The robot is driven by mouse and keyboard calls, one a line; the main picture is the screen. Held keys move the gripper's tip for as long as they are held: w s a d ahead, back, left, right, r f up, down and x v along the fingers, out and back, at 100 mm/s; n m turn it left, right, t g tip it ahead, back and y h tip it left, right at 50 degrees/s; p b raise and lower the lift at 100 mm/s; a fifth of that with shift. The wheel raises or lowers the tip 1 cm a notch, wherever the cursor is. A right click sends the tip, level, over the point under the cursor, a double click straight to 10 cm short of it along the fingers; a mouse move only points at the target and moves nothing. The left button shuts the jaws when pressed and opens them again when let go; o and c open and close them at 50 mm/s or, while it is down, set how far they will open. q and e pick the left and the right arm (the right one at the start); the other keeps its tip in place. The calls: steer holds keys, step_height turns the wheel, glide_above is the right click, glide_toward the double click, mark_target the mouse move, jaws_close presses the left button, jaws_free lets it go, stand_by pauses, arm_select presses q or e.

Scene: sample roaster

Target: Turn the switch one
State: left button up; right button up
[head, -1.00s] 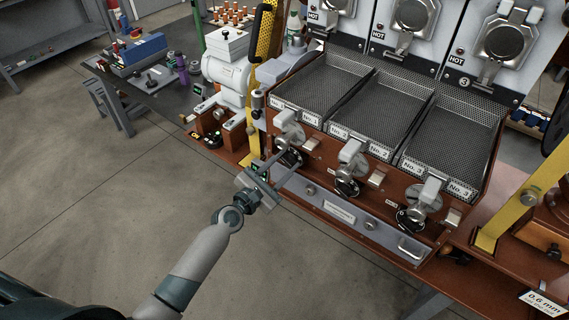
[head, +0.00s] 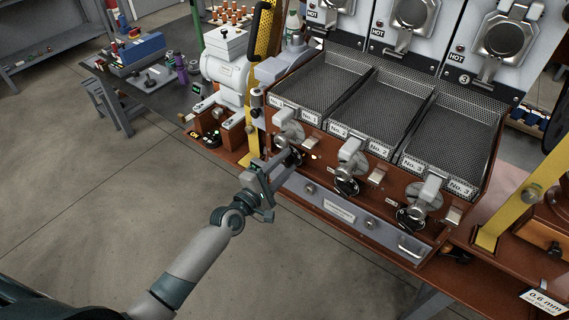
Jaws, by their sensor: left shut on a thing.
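The roaster's brown front panel (head: 320,176) carries three stations under the trays No. 1, No. 2 and No. 3. Switch one (head: 295,157) is the dark round switch under the No. 1 lever, at the left of the panel. My left gripper (head: 283,164) is at this switch and shut on it. The fingers and the gripper body hide most of the switch, so its turn angle cannot be read. The matching switches under No. 2 (head: 346,186) and No. 3 (head: 410,217) stand clear to the right. My right gripper is not in view.
The grey lever of No. 1 (head: 289,132) sits just above my left gripper. A yellow post (head: 255,136) stands close on the left, with a white machine (head: 226,65) behind it. The floor in front is clear.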

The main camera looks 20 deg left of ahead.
arm_select(q)
steer(key=m, duration=0.3)
steer(key=shift+f+m, duration=0.1)
steer(key=shift+m, duration=0.3)
steer(key=shift+f+m, duration=0.2)
steer(key=shift+m, duration=2.1)
steer(key=o, duration=1)
steer(key=shift+o, duration=0.2)
